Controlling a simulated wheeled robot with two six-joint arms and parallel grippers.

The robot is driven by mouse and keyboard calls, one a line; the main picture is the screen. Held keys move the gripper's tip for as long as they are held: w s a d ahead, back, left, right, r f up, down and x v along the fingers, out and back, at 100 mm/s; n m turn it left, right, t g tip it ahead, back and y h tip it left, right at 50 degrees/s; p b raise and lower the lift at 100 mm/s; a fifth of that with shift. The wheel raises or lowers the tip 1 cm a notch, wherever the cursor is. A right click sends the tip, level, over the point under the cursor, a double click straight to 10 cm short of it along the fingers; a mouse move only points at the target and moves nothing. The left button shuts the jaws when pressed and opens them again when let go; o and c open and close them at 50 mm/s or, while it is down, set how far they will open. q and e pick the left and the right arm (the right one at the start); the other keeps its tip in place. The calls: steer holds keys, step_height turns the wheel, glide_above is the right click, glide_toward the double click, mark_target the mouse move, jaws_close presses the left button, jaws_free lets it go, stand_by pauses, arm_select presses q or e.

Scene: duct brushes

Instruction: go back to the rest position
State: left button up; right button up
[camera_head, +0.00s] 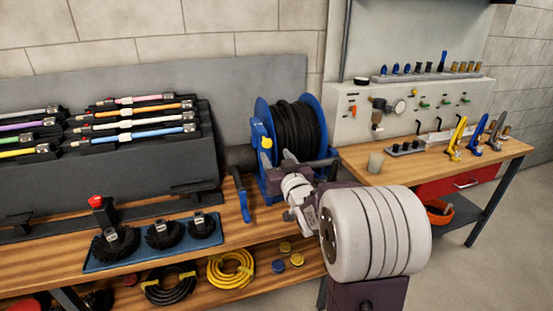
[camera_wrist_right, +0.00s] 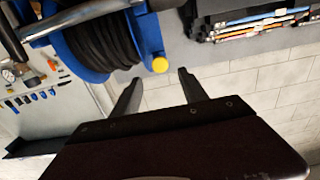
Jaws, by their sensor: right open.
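My right arm reaches in from the lower right of the head view. My right gripper (camera_wrist_right: 157,88) shows best in the right wrist view, with its two dark fingers apart and nothing between them. In the head view the gripper end is near the blue hose reel (camera_head: 262,125), and my arm hides part of the reel's lower right side. The reel carries black hose (camera_head: 297,125) and a yellow knob (camera_head: 266,142). The reel also shows in the wrist view (camera_wrist_right: 150,35), beyond the fingers. I cannot tell whether they touch it. My left gripper is not in view.
Three black duct brushes lie on a blue tray (camera_head: 135,262) on the left bench. A rack (camera_head: 150,155) behind holds several coloured rods. Coiled hoses (camera_head: 231,268) lie on the lower shelf. The right bench (camera_head: 390,172) holds a cup (camera_head: 375,162) and pliers-like tools (camera_head: 475,133).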

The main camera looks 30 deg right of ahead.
steer(key=a+r+n+g+y+p, duration=0.15)
steer(key=a+y+p, duration=0.4)
steer(key=a, duration=0.75)
steer(key=s+a+f+n+g+p, duration=0.1)
steer(key=s+a+f+g+p, duration=0.25)
steer(key=s+f+g, duration=0.55)
steer(key=s+a+f+g, duration=0.1)
steer(key=s+f+g, duration=0.4)
steer(key=s+f, duration=0.5)
steer(key=s+h, duration=0.1)
steer(key=s, duration=0.3)
steer(key=shift+s+f+g, duration=0.15)
steer(key=shift+s+g, duration=0.05)
steer(key=shift+g, duration=0.15)
